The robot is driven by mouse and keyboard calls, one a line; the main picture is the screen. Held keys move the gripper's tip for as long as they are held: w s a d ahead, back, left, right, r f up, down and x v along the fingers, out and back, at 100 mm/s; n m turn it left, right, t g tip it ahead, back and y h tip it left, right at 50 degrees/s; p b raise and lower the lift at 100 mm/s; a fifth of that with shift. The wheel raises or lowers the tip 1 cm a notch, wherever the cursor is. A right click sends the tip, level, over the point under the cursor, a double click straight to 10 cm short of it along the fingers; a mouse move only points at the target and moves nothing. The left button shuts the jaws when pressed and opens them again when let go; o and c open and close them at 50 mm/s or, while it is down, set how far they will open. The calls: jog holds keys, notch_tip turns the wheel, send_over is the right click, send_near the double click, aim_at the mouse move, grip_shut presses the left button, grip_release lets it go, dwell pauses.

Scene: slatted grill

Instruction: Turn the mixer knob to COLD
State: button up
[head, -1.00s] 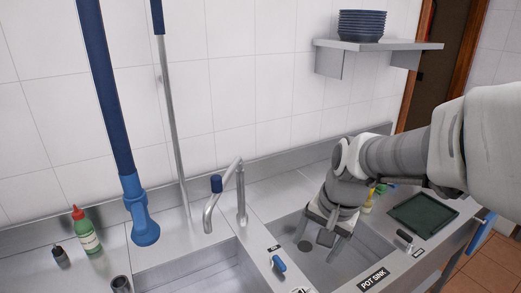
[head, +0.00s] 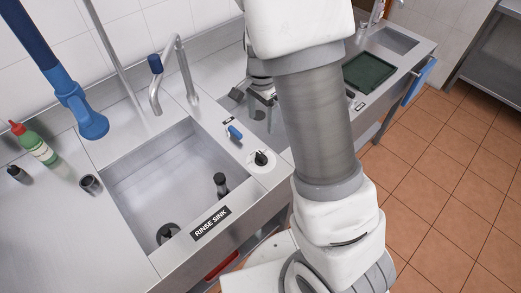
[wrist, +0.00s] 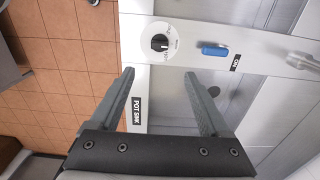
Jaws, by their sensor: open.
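The mixer knob (head: 261,158) is a black knob on a round white dial, set on the steel rim between the two sinks. In the wrist view the knob (wrist: 160,43) lies beyond my fingertips, roughly in line with the gap between them. The dial's lettering is too small to read, so I cannot tell its setting. My gripper (wrist: 160,76) is open and empty, apart from the knob. In the head view my gripper (head: 262,98) is partly hidden behind my arm, over the pot sink side.
A blue lever (head: 234,132) sits close to the knob, beside an ON label (wrist: 235,64). The rinse sink (head: 125,185) lies left of the knob. A bent faucet (head: 181,65) rises behind. A green tray (head: 369,72) lies at the right.

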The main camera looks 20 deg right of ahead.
aim_at(261, 155)
notch_tip(261, 155, down, 16)
jog(key=shift+f, duration=0.25)
jog(key=shift+c, duration=0.2)
grip_shut()
dwell(0.4)
